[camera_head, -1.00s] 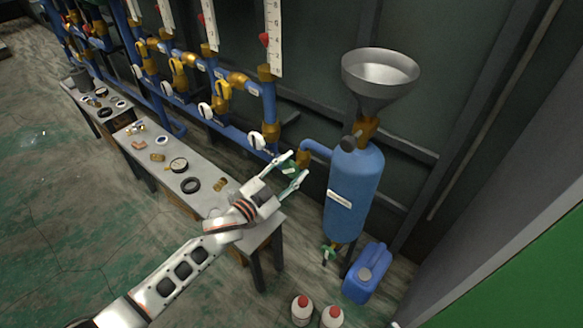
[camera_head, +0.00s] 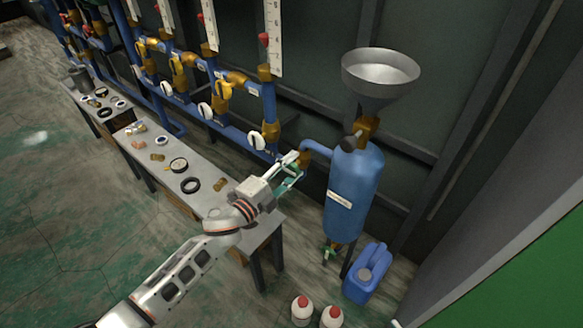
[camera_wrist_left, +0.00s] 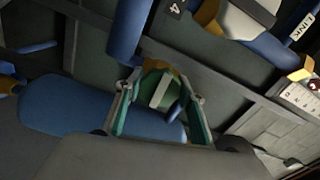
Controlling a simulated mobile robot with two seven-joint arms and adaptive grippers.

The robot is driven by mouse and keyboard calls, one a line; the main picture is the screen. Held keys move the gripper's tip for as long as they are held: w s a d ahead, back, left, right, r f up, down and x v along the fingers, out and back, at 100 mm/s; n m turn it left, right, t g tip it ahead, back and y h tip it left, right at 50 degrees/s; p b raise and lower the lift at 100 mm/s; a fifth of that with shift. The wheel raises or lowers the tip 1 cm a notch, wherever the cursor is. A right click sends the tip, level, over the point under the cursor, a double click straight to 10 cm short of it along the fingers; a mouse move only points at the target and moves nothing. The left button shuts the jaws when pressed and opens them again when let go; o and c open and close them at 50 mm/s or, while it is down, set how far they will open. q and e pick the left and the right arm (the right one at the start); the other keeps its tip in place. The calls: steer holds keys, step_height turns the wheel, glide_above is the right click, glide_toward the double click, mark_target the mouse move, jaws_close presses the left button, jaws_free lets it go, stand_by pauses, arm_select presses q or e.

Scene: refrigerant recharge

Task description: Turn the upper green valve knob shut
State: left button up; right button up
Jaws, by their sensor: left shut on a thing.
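The upper green valve knob (camera_wrist_left: 152,98) shows in the left wrist view as a round green knob with a pale bar across it. It sits between the two teal-lined fingers of my left gripper (camera_wrist_left: 165,86), which is shut on it. In the head view my left gripper (camera_head: 290,170) is at the pipe just left of the blue tank (camera_head: 354,185), and its fingers largely hide the knob there. A second, lower green valve (camera_head: 330,252) is under the tank. My right gripper is not in view.
A metal funnel (camera_head: 380,75) tops the tank. A blue jerrycan (camera_head: 367,275) and two white bottles with red caps (camera_head: 302,310) stand on the floor. A bench (camera_head: 218,200) with rings and a gauge is below my left arm. White-handled valves (camera_head: 256,141) line the blue pipes.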

arm_select(q)
steer(key=shift+m, duration=0.3)
steer(key=o, duration=1.1)
steer(key=shift+o, duration=0.2)
steer(key=v, duration=1.2)
